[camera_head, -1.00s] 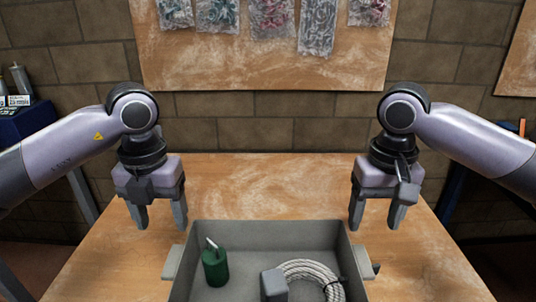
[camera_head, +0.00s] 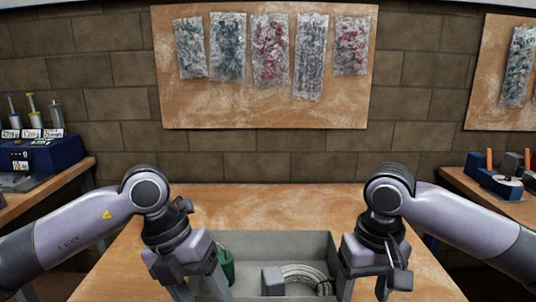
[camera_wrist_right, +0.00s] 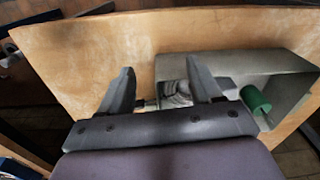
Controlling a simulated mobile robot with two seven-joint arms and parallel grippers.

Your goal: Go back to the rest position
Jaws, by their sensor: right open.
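My left gripper (camera_head: 198,289) hangs over the left part of a grey bin, its two fingers apart and cut by the lower picture edge. My right gripper (camera_head: 364,289) is at the bin's right side, fingers apart; it also shows in the right wrist view (camera_wrist_right: 161,72) with nothing between its fingers. The grey bin (camera_head: 285,243) stands on a wooden table (camera_head: 270,205). In it are a green cylinder (camera_head: 227,268), partly hidden by my left gripper, a grey block (camera_head: 272,281) and a coiled cable (camera_head: 305,272).
A wooden board (camera_head: 265,115) with several bags of parts hangs on the block wall. A side bench at the left carries a blue unit (camera_head: 45,157); another at the right carries tools (camera_head: 500,182). The table behind the bin is clear.

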